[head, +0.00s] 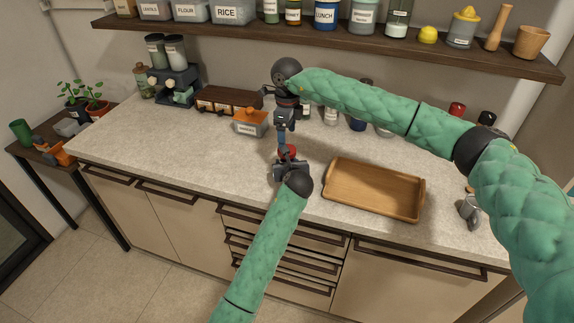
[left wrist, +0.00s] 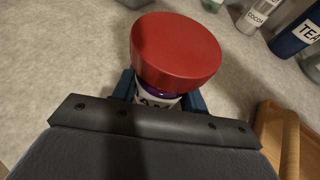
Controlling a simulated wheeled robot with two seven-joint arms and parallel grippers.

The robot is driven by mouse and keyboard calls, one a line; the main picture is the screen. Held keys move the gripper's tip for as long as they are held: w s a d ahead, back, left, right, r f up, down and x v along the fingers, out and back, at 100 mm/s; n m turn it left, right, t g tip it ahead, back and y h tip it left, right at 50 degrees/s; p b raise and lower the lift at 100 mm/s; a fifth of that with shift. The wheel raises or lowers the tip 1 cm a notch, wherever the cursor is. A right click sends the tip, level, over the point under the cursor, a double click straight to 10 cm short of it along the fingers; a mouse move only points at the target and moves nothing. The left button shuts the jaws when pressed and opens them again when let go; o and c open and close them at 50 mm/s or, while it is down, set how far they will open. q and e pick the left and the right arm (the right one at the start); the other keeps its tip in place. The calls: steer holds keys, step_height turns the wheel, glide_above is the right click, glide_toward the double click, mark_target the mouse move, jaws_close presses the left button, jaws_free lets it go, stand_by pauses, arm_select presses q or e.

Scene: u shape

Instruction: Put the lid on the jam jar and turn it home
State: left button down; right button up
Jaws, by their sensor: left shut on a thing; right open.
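The jam jar (left wrist: 157,99) stands upright on the counter, with a white label and a purple band below its top. The red lid (left wrist: 176,50) sits on top of the jar and also shows in the head view (head: 288,151). I cannot tell whether it is screwed down. My left gripper (head: 289,163) is shut on the jar below the lid; its blue fingers flank the jar in the left wrist view (left wrist: 158,97). My right gripper (head: 283,142) points down just above the lid, open, with no lid between its fingers. It does not show in the left wrist view.
A wooden tray (head: 372,188) lies right of the jar. An orange-topped container (head: 251,122) and a brown rack (head: 229,101) stand behind left. Bottles and jars line the back wall behind my right arm. The counter left of the jar is clear.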

step_height(320, 180, up, 7)
stand_by(0.3)
steer(key=shift+f, duration=0.1)
arm_select(q)
steer(key=c, duration=0.7)
jaws_free()
steer(key=shift+s+d+r+b, duration=0.15)
steer(key=shift+s+b, duration=0.2)
steer(key=shift+s, duration=0.3)
steer(key=b+v, duration=0.1)
steer(key=v, duration=0.4)
steer(key=shift+s+r+b, duration=0.35)
steer(key=shift+s+r, duration=0.05)
steer(key=shift+s, duration=0.25)
arm_select(e)
step_height(320, 180, down, 2)
steer(key=shift+f, duration=0.15)
